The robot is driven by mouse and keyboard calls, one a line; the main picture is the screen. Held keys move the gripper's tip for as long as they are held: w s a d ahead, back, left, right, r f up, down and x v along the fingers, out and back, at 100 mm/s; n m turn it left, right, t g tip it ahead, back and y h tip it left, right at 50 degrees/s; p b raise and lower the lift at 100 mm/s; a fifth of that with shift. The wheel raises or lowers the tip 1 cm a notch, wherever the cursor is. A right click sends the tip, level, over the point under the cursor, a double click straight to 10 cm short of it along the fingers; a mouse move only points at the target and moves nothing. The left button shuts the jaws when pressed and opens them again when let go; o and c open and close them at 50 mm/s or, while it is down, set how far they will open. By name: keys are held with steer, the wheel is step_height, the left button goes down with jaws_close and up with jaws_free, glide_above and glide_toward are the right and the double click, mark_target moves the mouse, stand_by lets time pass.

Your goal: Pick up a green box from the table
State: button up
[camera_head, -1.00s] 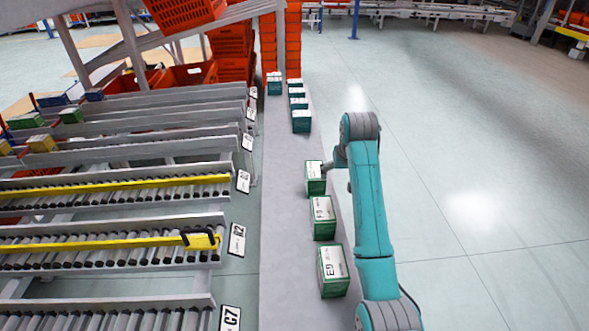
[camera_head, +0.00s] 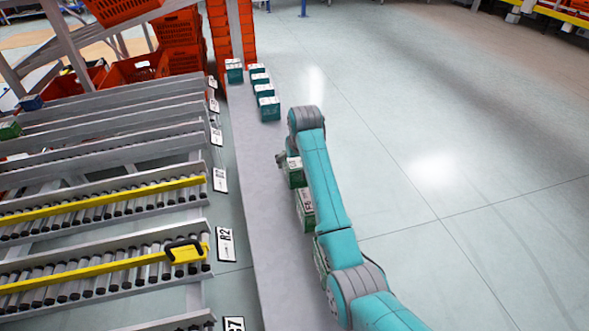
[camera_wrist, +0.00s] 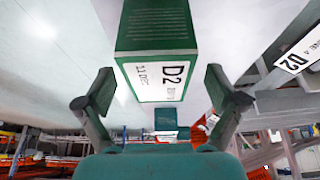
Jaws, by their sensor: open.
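A green box with a white label (camera_head: 295,173) stands on the narrow grey table (camera_head: 254,190), close to my gripper end (camera_head: 281,158). A second green box (camera_head: 306,209) stands nearer on the table, partly hidden by my arm. In the wrist view, a green box marked D2 (camera_wrist: 157,40) fills the top centre, just beyond and between the two fingertips. My gripper (camera_wrist: 158,88) is open, its fingers spread wider than the box, with nothing held. In the head view, my arm hides most of the gripper.
Several teal boxes (camera_head: 269,109) stand farther along the table. Roller racks with yellow bars (camera_head: 110,205) and small label cards (camera_head: 226,244) line the left side. Orange totes (camera_head: 135,68) are stacked at the back left. The floor (camera_head: 450,230) on the right is clear.

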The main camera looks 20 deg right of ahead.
steer(key=x, duration=0.4)
steer(key=shift+s+d+f, duration=0.1)
steer(key=shift+c, duration=0.3)
steer(key=c, duration=1.3)
steer(key=shift+o, duration=0.2)
